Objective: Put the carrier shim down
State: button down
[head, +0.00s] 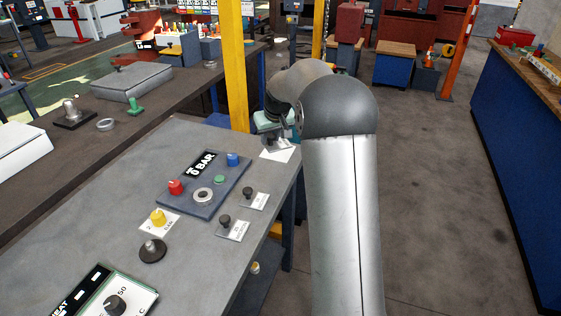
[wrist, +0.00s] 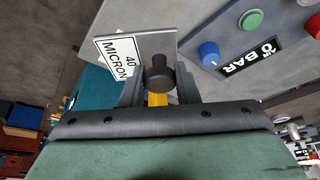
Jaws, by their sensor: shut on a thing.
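My gripper (head: 272,138) is at the far right corner of the grey bench. In the wrist view, my gripper (wrist: 160,88) is shut on the dark knob of the carrier shim. The shim is a grey plate (wrist: 155,41) with a white label reading "40 MICRON" (wrist: 118,57). In the head view the shim (head: 281,154) shows as a small pale plate under my gripper, partly hidden by my arm. I cannot tell whether the shim touches the bench top or hangs just above it.
A yellow post (head: 234,65) stands close behind my gripper.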

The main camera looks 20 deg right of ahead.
jog(key=shift+w+d, duration=0.35)
jog(key=shift+w, duration=0.05)
jog(key=w+d+f+p, duration=0.1)
jog(key=w+f, duration=0.1)
jog(key=w, duration=0.1)
jog(key=w+d+f+p, duration=0.2)
jog(key=w+f, duration=0.1)
jog(key=w, duration=0.1)
jog(key=w+d+f+p, duration=0.2)
jog(key=w+f, duration=0.1)
jog(key=w, duration=0.1)
jog(key=shift+w+f, duration=0.2)
jog(key=shift+w+d+f+p, duration=0.15)
jog(key=shift+w+f+p, duration=0.25)
jog(key=shift+f, duration=0.25)
jog(key=shift+f+p, duration=0.3)
jog(key=shift+f, duration=1.15)
jog(key=shift+f, duration=0.1)
jog(key=shift+f+b, duration=0.15)
jog(key=shift+b, duration=0.15)
jog(key=c, duration=1.1)
grip_release()
